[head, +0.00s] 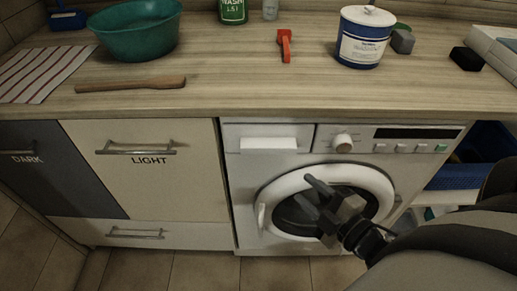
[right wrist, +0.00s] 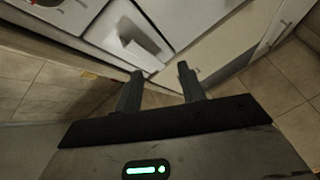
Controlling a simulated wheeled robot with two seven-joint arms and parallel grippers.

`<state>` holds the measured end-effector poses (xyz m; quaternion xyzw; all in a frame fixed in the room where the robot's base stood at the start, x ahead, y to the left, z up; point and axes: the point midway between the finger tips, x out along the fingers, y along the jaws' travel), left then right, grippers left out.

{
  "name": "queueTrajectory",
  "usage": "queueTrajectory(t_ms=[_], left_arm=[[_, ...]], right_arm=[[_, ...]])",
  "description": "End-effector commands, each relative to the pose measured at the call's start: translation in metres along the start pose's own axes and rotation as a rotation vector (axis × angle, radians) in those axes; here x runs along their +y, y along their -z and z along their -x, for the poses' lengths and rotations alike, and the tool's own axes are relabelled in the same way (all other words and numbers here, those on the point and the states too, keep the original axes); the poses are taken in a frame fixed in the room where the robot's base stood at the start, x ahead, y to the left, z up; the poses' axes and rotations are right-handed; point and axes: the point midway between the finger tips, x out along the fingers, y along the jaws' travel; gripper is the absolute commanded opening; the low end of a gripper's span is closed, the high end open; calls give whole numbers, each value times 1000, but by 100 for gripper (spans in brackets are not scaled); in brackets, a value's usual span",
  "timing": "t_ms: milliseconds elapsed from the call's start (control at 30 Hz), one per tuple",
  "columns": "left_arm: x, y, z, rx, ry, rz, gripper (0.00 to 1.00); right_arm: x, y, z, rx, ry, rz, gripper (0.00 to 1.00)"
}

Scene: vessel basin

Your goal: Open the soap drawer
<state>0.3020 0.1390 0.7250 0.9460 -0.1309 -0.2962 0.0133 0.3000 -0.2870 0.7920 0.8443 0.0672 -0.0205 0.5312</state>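The soap drawer (head: 268,144) is the white panel at the upper left of the washing machine (head: 250,180), with a pale protruding handle (head: 268,143). It looks shut, flush with the machine front. In the right wrist view the drawer (right wrist: 150,38) and its handle (right wrist: 128,48) show at the top, beyond the fingertips. My right gripper (head: 310,196) is open and empty, in front of the round door, below and right of the drawer. Its two fingers stand apart in the wrist view (right wrist: 160,72). My left gripper is out of view.
The round door (head: 298,182) has a handle (head: 261,216) on its left. A knob (head: 343,143) sits right of the drawer. The countertop (head: 220,95) overhangs above, holding a green basin (head: 137,40), a brush and a tub (head: 364,40). Cabinets marked LIGHT (head: 185,190) and DARK stand left.

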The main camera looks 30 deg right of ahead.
Motion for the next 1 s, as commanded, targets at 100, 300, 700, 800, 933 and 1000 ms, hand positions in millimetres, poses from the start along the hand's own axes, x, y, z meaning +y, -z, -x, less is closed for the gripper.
queueTrajectory(t_ms=[100,300,700,800,933,1000], left_arm=[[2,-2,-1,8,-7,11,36],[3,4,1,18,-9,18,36],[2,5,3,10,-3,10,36],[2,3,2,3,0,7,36],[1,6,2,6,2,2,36],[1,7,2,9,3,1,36]], right_arm=[[14,-7,16,101,-49,301,40],[23,-4,17,169,-75,468,40],[27,11,-61,169,-78,463,40],[28,15,-82,168,-78,462,40],[28,18,-105,167,-75,461,40],[28,20,-115,166,-75,460,40]])
